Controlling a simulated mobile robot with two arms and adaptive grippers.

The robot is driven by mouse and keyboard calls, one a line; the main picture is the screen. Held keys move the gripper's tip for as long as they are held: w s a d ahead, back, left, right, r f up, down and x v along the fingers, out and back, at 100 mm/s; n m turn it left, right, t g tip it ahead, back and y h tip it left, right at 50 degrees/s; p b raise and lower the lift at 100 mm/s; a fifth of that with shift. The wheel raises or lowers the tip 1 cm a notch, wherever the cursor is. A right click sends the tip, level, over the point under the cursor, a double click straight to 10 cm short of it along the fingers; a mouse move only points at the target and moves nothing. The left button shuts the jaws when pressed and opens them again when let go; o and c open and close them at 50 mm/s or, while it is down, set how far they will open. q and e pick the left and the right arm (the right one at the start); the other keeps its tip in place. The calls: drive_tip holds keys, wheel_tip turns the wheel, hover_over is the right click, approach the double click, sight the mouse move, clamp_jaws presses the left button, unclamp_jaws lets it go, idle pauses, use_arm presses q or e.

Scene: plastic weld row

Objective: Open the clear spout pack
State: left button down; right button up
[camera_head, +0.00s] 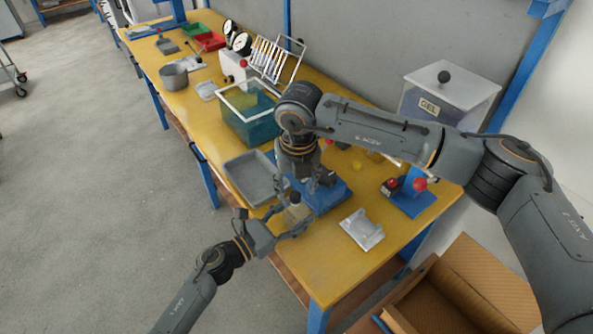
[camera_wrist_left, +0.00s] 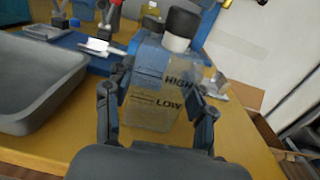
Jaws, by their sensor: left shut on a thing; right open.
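The clear spout pack (camera_wrist_left: 158,95) is a see-through block-shaped container marked HIGH and LOW. A pale neck with a dark round piece (camera_wrist_left: 182,22) stands on its top. My left gripper (camera_wrist_left: 158,112) is shut on its sides, one finger on each. In the head view the pack (camera_head: 296,214) is upright at the table's front edge, with my left gripper (camera_head: 290,222) around it. I cannot tell whether its base touches the table. My right gripper (camera_head: 312,184) is open and points down, just above and behind the pack, partly hidden by its own arm.
A grey tray (camera_head: 256,178) lies left of the pack, and a blue fixture base (camera_head: 327,197) is behind it. A clear flat piece (camera_head: 362,230) lies to the right. A red-knobbed blue stand (camera_head: 411,201) and a GEL bin (camera_head: 440,108) are farther right.

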sight(295, 195)
drive_tip(key=shift+w+f, duration=0.1)
drive_tip(key=shift+f, duration=0.8)
clamp_jaws()
drive_tip(key=shift+r, duration=0.1)
drive_tip(key=shift+r, duration=1)
drive_tip(key=shift+r, duration=2.05)
use_arm(q)
drive_tip(key=shift+c, duration=2)
unclamp_jaws()
